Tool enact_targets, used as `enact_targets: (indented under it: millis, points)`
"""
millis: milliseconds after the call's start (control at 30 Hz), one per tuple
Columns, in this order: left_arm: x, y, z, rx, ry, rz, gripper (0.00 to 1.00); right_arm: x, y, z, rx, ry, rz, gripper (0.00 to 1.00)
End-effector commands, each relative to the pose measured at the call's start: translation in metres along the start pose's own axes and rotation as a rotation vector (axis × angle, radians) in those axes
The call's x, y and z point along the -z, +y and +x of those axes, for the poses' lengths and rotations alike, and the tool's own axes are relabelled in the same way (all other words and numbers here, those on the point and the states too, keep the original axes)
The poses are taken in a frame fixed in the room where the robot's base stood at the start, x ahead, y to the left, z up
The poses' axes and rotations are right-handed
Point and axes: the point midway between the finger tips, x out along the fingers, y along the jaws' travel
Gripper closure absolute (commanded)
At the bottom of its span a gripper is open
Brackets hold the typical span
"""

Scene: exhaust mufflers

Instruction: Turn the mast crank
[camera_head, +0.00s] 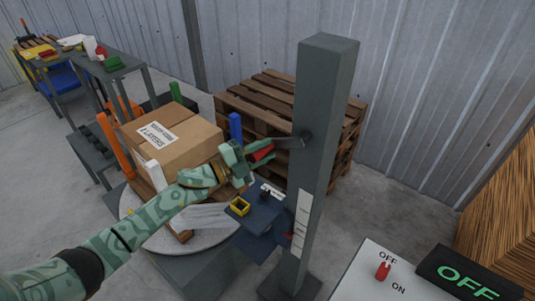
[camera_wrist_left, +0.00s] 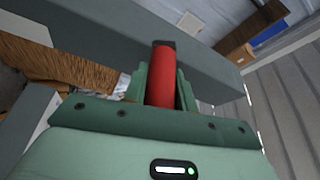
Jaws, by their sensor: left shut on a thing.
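The mast (camera_head: 322,120) is a tall dark grey post right of centre in the head view. The mast crank (camera_head: 289,142) is a dark arm from a hub on the mast's left face, with a red handle (camera_head: 263,152). My left gripper (camera_head: 258,156) is shut on the red handle. In the left wrist view the red handle (camera_wrist_left: 163,78) stands between the two green fingers, with the grey mast (camera_wrist_left: 110,45) behind it. A dark blue carriage (camera_head: 258,222) with a small yellow square piece (camera_head: 239,206) sits low beside the mast. My right gripper is not in view.
Stacked wooden pallets (camera_head: 265,95) are behind the mast. A panel (camera_head: 375,285) with a red switch and a lit OFF sign (camera_head: 468,280) are at lower right.

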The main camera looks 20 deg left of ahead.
Motion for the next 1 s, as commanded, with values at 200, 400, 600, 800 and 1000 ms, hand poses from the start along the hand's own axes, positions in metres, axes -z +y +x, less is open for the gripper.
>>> enact_targets:
  millis: [200,400,600,800,1000]
  points:
    - [-0.001,-0.024,0.0,-0.072,-0.001,0.181,1.0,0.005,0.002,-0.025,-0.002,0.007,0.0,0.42]
    - [-0.001,-0.036,0.0,-0.125,-0.001,0.31,1.0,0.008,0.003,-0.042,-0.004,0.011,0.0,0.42]
    - [0.0,-0.043,0.001,-0.161,-0.002,0.396,1.0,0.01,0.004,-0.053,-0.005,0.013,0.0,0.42]
    - [0.001,-0.045,0.001,-0.179,0.0,0.44,1.0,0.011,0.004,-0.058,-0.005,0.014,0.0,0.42]
    - [0.001,-0.045,0.001,-0.184,-0.001,0.453,1.0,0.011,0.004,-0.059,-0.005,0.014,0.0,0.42]
